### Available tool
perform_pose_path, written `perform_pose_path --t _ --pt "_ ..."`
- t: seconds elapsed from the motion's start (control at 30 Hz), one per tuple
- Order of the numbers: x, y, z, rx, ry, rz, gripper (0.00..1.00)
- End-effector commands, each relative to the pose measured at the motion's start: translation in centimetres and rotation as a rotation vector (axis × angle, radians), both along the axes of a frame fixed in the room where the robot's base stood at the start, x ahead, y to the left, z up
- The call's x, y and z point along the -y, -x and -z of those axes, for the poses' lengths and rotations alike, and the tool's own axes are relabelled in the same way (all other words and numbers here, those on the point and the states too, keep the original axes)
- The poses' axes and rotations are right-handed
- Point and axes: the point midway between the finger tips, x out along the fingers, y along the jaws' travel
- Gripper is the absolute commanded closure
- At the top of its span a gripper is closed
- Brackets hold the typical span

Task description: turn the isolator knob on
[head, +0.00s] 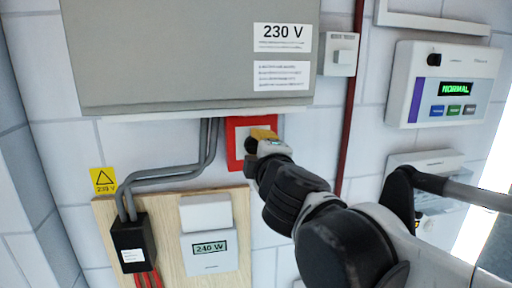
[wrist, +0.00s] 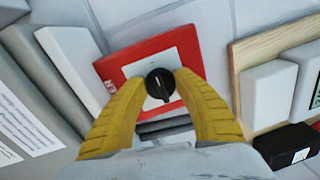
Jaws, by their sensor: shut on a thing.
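The isolator knob (wrist: 160,84) is a small round black knob with a pale pointer line. It sits on a white plate (wrist: 186,47) inside a red square surround (wrist: 108,71). In the head view the red surround (head: 231,152) is on the wall below the grey cabinet, and the knob is hidden behind my gripper. My gripper (wrist: 160,87), with yellow fingers, has its fingertips on both sides of the knob and is shut on it. In the head view my gripper (head: 262,136) reaches the red surround from the lower right.
A grey cabinet (head: 180,60) marked 230 V hangs just above. Grey conduits (head: 165,172) run down at left to a black box (head: 132,243). A wooden board (head: 243,215) holds a meter (head: 209,248) reading 240 W. A panel (head: 449,85) reading NORMAL is at right.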

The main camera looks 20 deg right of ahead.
Motion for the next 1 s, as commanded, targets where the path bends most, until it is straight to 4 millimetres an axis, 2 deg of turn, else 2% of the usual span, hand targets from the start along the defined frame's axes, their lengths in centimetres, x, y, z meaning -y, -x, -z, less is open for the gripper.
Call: perform_pose_path --t 0.3,0.73,0.77,0.8,0.83,1.0 --pt "-0.08 -0.11 -0.25 0.011 -0.079 -0.004 0.94" --pt "-0.11 -0.12 -0.28 0.012 -0.086 -0.004 0.94" --pt "-0.1 -0.12 -0.28 0.012 -0.086 -0.004 0.58" --pt "-0.09 -0.12 -0.27 0.011 -0.086 -0.004 0.46" --pt "-0.09 -0.1 -0.25 0.011 -0.086 -0.003 0.4" --pt "-0.05 -0.06 -0.14 0.011 -0.086 -0.002 0.4"
